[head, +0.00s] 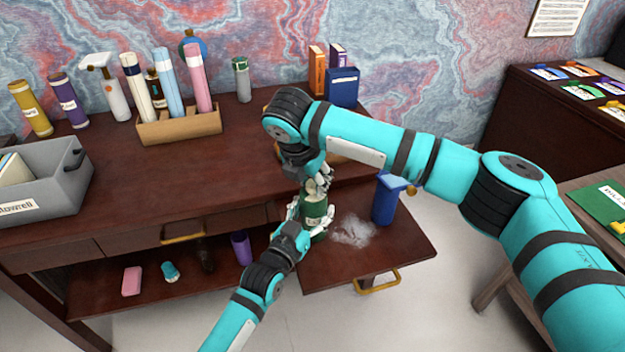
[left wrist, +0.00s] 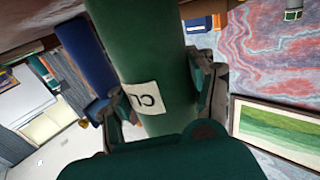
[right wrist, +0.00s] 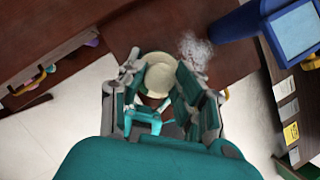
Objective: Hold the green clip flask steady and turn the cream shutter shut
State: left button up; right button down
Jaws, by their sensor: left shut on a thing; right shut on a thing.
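The green clip flask (head: 314,211) stands on the pulled-out lower board of the desk in the head view. My left gripper (head: 306,222) is shut on its body from the front. In the left wrist view the flask's green body (left wrist: 158,60), with a pale label, lies between the two fingers. The cream shutter (head: 312,188) is on top of the flask. My right gripper (head: 316,184) reaches it from above and is shut on it. In the right wrist view the round cream shutter (right wrist: 158,76) shows between the fingers. Its exact turn angle is hard to tell.
A blue container (head: 386,199) stands right of the flask, near a white powdery patch (head: 354,231) on the board. A wooden rack (head: 180,125) of bottles and a grey bin (head: 48,178) are on the desk top. The board's front right is clear.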

jog(key=c, duration=0.9)
grip_release()
jog(key=shift+c, duration=0.2)
jog(key=v, duration=1.2)
jog(key=shift+a, duration=0.1)
pick_arm(q)
jog(key=o, duration=1.4)
jog(key=shift+c, duration=0.2)
